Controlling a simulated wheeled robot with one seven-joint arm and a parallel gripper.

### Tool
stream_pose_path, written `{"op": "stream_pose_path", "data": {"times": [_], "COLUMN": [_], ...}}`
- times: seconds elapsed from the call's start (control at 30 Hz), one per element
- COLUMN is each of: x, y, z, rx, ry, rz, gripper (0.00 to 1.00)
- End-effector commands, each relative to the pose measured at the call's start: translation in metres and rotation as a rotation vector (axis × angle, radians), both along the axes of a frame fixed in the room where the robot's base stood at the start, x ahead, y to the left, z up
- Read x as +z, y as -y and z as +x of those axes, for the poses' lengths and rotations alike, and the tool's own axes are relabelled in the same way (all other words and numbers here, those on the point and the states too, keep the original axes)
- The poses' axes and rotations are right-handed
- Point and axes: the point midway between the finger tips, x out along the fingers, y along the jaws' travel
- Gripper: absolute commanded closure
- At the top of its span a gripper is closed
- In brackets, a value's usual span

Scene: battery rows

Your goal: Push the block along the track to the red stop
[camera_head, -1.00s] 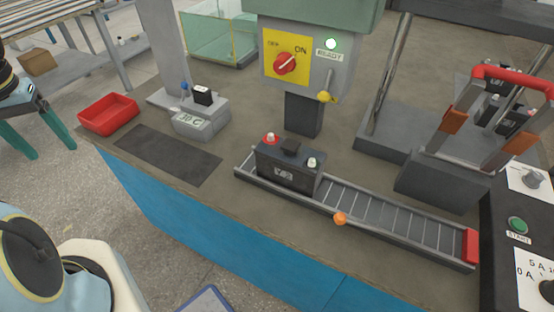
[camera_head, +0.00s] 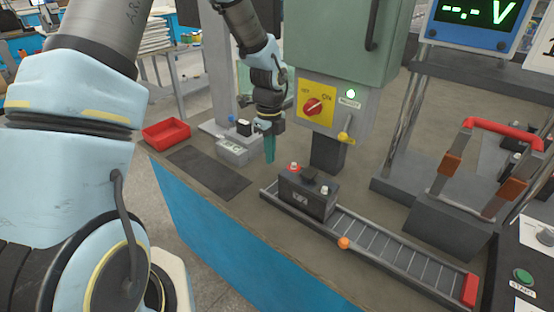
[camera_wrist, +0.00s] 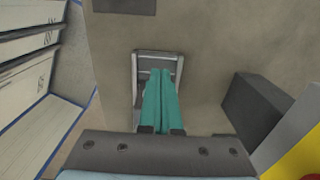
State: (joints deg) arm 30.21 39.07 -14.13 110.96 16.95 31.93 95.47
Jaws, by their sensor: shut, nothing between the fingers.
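The block is a dark battery-like box (camera_head: 308,193) with a red and a white terminal on top. It sits upright on the left end of the grey roller track (camera_head: 376,243). The red stop (camera_head: 470,290) is at the track's right end, with bare rollers between it and the block. My gripper (camera_head: 270,159) has teal fingers and is shut and empty, above the bench behind and left of the block, apart from it. The shut fingers (camera_wrist: 160,95) show in the wrist view in front of a small grey frame; I cannot tell what that is. The block is not recognisable there.
A green cabinet with a yellow switch panel (camera_head: 315,101) and lever stands just right of my gripper. A small grey device (camera_head: 238,150), a dark mat (camera_head: 209,172) and a red tray (camera_head: 167,132) lie to the left. An orange knob (camera_head: 344,243) sits on the track's front side.

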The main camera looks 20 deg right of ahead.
Motion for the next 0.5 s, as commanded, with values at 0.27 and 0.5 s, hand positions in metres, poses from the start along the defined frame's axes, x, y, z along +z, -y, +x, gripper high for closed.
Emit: {"op": "stream_pose_path", "data": {"times": [0.27,0.5], "x": [-0.056,-0.074], "y": [-0.001,0.011], "z": [-0.002,-0.02], "rx": [0.001,-0.002], "ry": [-0.004,0.0], "rz": [0.003,0.001], "gripper": [1.0,1.0]}}
